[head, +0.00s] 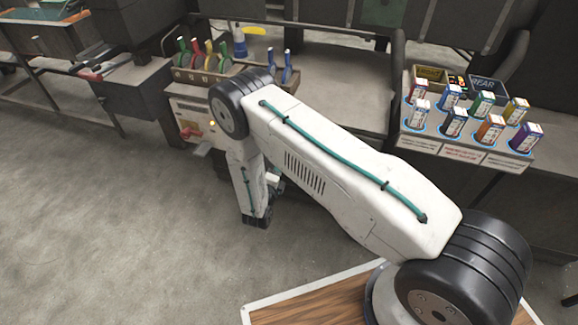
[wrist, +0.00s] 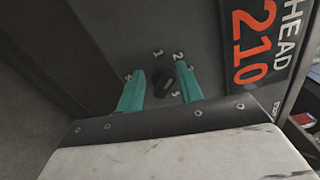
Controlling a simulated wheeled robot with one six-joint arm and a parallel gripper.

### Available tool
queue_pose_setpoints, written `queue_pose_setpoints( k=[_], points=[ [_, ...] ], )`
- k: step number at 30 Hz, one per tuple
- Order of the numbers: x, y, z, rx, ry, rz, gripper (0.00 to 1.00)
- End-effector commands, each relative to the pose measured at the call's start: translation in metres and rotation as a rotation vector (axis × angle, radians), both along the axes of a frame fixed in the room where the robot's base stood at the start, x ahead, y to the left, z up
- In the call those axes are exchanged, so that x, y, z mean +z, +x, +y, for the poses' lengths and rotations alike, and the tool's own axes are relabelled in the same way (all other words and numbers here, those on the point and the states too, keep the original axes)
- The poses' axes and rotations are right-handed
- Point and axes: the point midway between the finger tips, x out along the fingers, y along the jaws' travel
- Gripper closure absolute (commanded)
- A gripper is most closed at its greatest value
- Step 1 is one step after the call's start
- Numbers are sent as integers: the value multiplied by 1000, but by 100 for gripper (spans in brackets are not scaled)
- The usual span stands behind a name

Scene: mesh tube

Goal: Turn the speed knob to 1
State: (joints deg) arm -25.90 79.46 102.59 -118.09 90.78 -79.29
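The speed knob (wrist: 165,82) is a small dark knob on a dark panel in the wrist view. Pale numerals ring it, with a 1 above it and a 2 at its upper right. Which numeral it points to is not clear. My gripper (wrist: 160,70) is open, with one teal finger left of the knob and one right of it. Gaps show between the knob and both fingers. In the head view the knob cannot be made out, and my arm hides most of the gripper.
A dark sign with "HEAD" and an orange 210 (wrist: 255,40) is right of the knob. In the head view, a tray of coloured-handled tools (head: 180,74) tops a pale cabinet (head: 183,104) beyond my arm. A rack of small boxes (head: 415,141) stands at right. Grey floor at left is clear.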

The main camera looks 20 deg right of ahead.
Motion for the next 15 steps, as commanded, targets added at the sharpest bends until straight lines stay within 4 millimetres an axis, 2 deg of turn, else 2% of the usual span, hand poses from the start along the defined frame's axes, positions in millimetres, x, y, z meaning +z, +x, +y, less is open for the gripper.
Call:
queue_pose_setpoints(
  k=[7, 15],
  points=[
    [1, -4, 2, -1, 1, -2, 64],
    [0, -41, 30, 4, 0, -1, 64]
  ],
)
